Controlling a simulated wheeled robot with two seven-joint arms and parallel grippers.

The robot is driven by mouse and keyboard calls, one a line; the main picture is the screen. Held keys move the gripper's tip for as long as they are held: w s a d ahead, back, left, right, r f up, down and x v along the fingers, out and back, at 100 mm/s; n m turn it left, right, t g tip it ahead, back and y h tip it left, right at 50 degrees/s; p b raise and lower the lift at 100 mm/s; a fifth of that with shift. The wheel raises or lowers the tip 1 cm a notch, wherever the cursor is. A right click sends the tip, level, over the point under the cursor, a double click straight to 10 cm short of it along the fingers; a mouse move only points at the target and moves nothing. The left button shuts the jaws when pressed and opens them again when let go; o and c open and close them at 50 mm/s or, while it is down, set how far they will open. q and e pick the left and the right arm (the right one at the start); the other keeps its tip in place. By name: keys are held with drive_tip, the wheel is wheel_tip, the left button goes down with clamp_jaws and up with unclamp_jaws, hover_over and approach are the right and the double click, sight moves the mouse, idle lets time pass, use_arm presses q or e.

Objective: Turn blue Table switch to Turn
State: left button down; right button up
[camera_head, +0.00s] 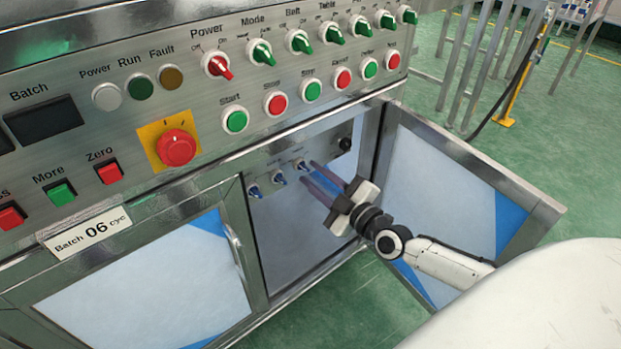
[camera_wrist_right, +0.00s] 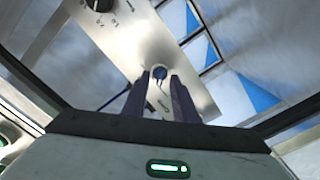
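Several small blue switches sit on the recessed panel inside the open cabinet. In the head view I see a left one (camera_head: 254,191), a middle one (camera_head: 279,180) and a right one (camera_head: 302,165). Their labels are too small to read, so I cannot tell which is Table. My right gripper (camera_head: 312,173) points at the right one, fingers apart. In the right wrist view a blue switch (camera_wrist_right: 159,73) shows in the gap between the fingertips (camera_wrist_right: 160,80); contact cannot be told. My left gripper is not in view.
A black knob (camera_head: 345,144) is right of the blue switches. The upper console has green and red selectors, push buttons and a red emergency stop (camera_head: 176,147). The open cabinet door (camera_head: 450,185) stands right of my arm; a closed door (camera_head: 150,285) is at left.

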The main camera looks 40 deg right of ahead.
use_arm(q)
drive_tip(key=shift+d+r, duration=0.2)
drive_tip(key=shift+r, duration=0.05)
use_arm(e)
drive_tip(key=shift+w+a, duration=0.1)
drive_tip(key=shift+w, duration=0.8)
clamp_jaws()
